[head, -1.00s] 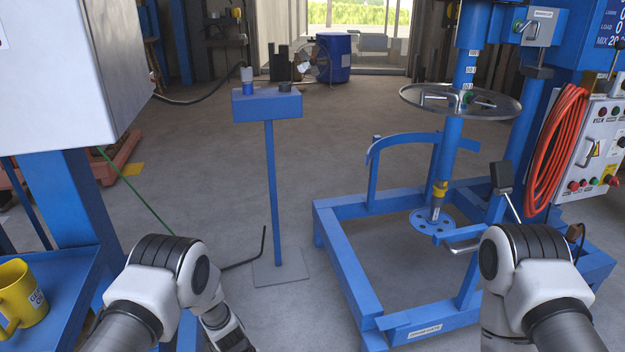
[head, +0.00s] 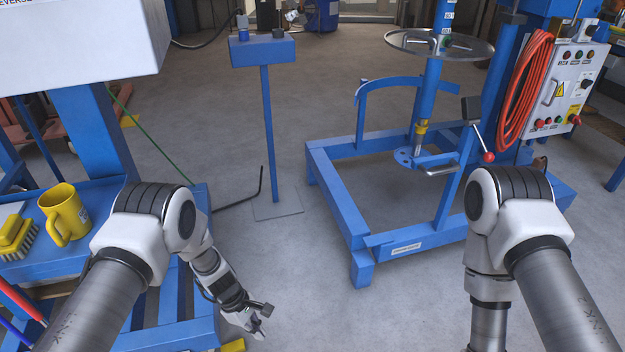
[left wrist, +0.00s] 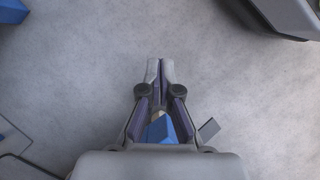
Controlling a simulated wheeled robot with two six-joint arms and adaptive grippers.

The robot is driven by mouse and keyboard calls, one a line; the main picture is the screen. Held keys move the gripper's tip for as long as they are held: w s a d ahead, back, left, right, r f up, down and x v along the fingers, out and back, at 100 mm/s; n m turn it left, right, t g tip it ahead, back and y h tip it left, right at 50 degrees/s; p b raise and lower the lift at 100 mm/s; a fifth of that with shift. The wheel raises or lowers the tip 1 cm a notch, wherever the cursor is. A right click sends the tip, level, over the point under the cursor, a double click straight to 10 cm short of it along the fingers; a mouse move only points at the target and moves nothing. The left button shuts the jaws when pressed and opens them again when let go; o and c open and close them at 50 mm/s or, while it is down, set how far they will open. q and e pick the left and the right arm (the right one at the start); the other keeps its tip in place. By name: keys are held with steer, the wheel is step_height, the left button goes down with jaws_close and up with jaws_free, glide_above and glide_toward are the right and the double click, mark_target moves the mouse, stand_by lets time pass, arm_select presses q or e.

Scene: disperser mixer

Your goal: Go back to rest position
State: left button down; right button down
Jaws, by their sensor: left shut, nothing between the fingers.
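My left gripper (head: 262,328) hangs low over the grey floor, just right of the blue bench, in the head view. In the left wrist view my left gripper (left wrist: 160,66) points at bare floor, its two fingertips together and nothing held. My right arm comes in from the right of the head view and bends downward; its gripper is out of the picture.
A yellow mug (head: 62,215) and a yellow brush (head: 15,240) sit on the blue bench (head: 100,190) at left. A blue pedestal (head: 262,52) stands in the middle. An orange hose (head: 525,90) hangs by the control panel (head: 570,90).

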arm_select(q)
steer(key=s+a+r+m+y+p, duration=0.1)
steer(key=s+a+r+m+p, duration=0.2)
steer(key=s+r+p, duration=0.3)
steer(key=s+a+r+m+t+y+p, duration=0.1)
steer(key=s+a+r+m+p, duration=0.3)
steer(key=s+r, duration=0.7)
steer(key=s+a+r+m+y+p, duration=0.1)
steer(key=s+a+r+m+p, duration=0.3)
steer(key=s+r+p, duration=0.4)
steer(key=shift+s+r+m+t+y+p, duration=0.25)
steer(key=shift+m+t+y+p, duration=0.25)
steer(key=shift+m, duration=0.3)
